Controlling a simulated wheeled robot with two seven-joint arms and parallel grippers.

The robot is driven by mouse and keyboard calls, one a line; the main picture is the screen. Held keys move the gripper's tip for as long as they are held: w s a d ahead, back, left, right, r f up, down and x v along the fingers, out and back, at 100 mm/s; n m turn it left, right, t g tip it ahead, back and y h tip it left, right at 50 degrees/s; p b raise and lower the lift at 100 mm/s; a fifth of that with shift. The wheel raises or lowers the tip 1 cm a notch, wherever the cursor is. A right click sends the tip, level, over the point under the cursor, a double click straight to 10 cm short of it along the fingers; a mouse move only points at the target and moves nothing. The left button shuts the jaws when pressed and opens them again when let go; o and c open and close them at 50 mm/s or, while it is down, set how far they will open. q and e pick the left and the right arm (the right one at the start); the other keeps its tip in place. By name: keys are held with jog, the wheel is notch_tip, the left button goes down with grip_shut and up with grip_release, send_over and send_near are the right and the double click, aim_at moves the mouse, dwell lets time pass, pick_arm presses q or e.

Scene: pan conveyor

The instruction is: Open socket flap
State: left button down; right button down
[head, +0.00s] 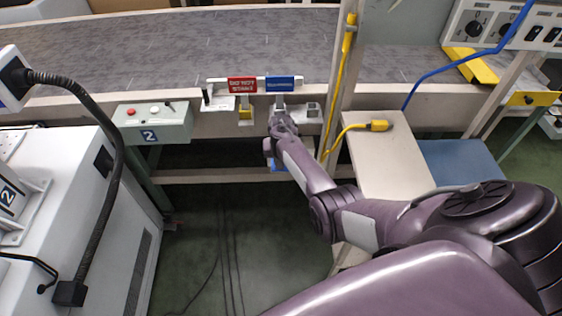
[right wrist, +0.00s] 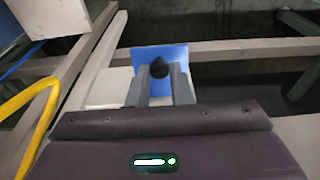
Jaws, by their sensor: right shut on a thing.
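The socket flap is a blue panel (right wrist: 178,52) with a black knob (right wrist: 159,68) in the right wrist view. My right gripper (right wrist: 159,82) has its two grey fingers on either side of the knob and is shut on it. In the head view my right arm reaches to the conveyor's front rail, and a small patch of blue (head: 278,167) shows just below the wrist. The fingers and most of the flap are hidden there. I cannot tell how far the flap is tilted. My left gripper is not in view.
Red (head: 242,85) and blue (head: 280,84) signs stand on the conveyor rail above my wrist. A yellow plug (head: 379,125) lies on a pale side table (head: 385,165), its cord by an upright post. A control box (head: 151,122) is left; floor below is open.

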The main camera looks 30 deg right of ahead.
jog(key=shift+r+g, duration=0.1)
jog(key=shift+g, duration=0.2)
jog(key=c, duration=1.3)
grip_release()
jog(key=shift+w, duration=0.1)
jog(key=shift+r, duration=0.15)
jog(key=shift+r, duration=0.35)
jog(key=r, duration=0.2)
jog(key=r+p, duration=0.1)
jog(key=r, duration=0.1)
jog(key=s+r+p, duration=0.1)
jog(key=r, duration=0.1)
jog(key=shift+a+r, duration=0.2)
jog(key=shift+r, duration=0.2)
jog(key=shift+f, duration=0.1)
